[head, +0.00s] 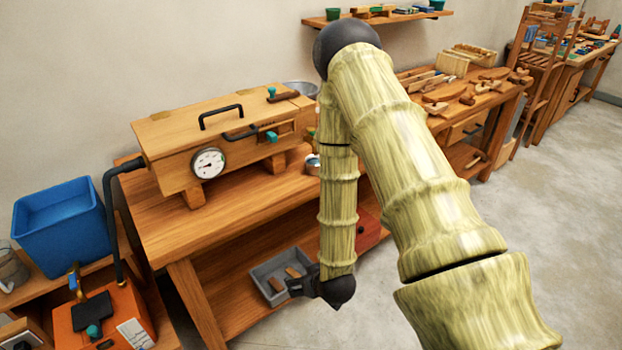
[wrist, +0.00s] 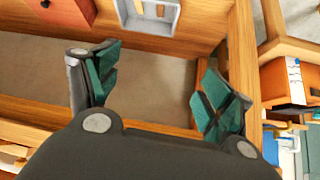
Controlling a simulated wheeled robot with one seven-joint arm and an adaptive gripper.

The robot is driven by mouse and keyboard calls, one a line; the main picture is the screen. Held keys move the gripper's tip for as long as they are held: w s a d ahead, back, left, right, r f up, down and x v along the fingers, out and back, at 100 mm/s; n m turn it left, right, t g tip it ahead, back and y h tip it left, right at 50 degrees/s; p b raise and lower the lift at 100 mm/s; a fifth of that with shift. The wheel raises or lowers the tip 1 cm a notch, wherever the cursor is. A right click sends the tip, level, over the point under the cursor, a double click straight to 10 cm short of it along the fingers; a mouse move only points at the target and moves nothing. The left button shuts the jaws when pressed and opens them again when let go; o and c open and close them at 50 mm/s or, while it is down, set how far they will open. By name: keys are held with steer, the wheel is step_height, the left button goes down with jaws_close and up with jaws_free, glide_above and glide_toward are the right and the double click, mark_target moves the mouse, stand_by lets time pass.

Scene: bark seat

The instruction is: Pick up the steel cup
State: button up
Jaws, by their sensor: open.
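A small round metallic vessel (head: 313,163), which looks like the steel cup, stands on the wooden bench beside the box with the gauge. My arm hides its right part. I cannot make out a steel cup in the wrist view. My gripper (wrist: 158,90) is open and empty, its two green-padded fingers wide apart. In the head view my gripper (head: 300,287) is low, beside the grey tray on the bench's lower shelf and well below the metallic vessel.
The wooden box with gauge (head: 207,140) fills much of the bench (head: 165,235). The grey tray (head: 262,284) holds small wooden pieces; it also shows in the wrist view (wrist: 175,25). A blue bin (head: 60,225) and orange machine (head: 110,315) stand left. Floor at right is clear.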

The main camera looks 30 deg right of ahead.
steer(key=w+d+r+t+h+b, duration=0.1)
steer(key=w+d+r+t+b, duration=0.1)
steer(key=w+d+r, duration=0.4)
steer(key=w+d+r+m+t+h+b, duration=0.1)
steer(key=w+d+r+t+h+b, duration=0.1)
steer(key=w+d+r+t, duration=0.2)
steer(key=w+d+r+m+t+h+b, duration=0.1)
steer(key=w+d+r+t+b, duration=0.1)
steer(key=w+d+r, duration=0.6)
steer(key=shift+w+d+t+h, duration=0.15)
steer(key=shift+w+d, duration=0.05)
steer(key=shift+w, duration=0.45)
steer(key=shift+w+d+t+h, duration=0.1)
steer(key=shift+w+d+t, duration=0.1)
steer(key=shift+w, duration=0.4)
steer(key=shift+w+d+t+h, duration=0.15)
steer(key=shift+w, duration=0.5)
steer(key=x, duration=0.4)
steer(key=shift+w+a+r+p, duration=0.1)
steer(key=shift+a+r+p, duration=0.05)
steer(key=shift+r+p, duration=0.2)
steer(key=shift+w+d+f, duration=0.1)
steer(key=shift+w+d, duration=0.1)
steer(key=shift+w, duration=0.45)
steer(key=c, duration=1.3)
